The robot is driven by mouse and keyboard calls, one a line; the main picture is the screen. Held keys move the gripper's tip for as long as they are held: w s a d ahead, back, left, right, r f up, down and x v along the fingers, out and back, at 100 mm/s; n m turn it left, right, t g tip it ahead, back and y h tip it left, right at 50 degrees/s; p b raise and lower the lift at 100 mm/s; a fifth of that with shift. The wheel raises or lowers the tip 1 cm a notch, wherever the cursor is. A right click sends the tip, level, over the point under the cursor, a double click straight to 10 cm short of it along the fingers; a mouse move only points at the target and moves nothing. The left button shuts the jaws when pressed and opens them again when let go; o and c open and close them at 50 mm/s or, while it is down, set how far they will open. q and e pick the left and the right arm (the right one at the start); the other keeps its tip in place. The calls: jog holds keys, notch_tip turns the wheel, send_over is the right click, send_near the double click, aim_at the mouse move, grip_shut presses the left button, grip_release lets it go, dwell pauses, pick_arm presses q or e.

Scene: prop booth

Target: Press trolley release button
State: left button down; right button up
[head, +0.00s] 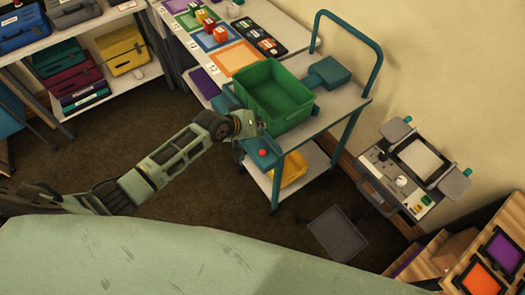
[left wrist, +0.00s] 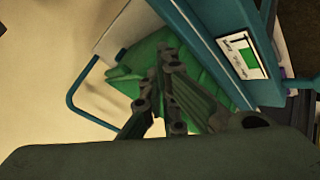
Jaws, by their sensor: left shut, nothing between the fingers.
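The trolley (head: 336,104) has a teal frame, a grey top and a raised handle at its far end. A red release button (head: 263,153) sits on a teal box (head: 257,146) at the trolley's near end. My left gripper (head: 256,124) is shut and empty, just above the button in the picture, close to the green crate. I cannot tell whether it touches anything. In the left wrist view the closed fingers (left wrist: 168,72) show against the green crate, and the button is not visible.
The green crate (head: 275,90) stands on the trolley top, with a yellow bin (head: 293,168) below. A table with coloured mats (head: 240,58) adjoins behind. A grey panel (head: 337,233) lies on the floor to the right. A shelf (head: 125,88) with cases stands at left.

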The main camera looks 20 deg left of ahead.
pick_arm(q)
jog(key=shift+w, duration=0.1)
jog(key=shift+f, duration=0.1)
jog(key=b, duration=0.7)
send_over(263, 153)
jog(key=w+a, duration=0.2)
notch_tip(263, 153, down, 7)
jog(key=shift+s+d+r, duration=0.1)
jog(key=shift+f+b, duration=0.5)
jog(key=shift+f, duration=0.45)
jog(key=shift+f, duration=0.1)
jog(key=shift+f, duration=0.3)
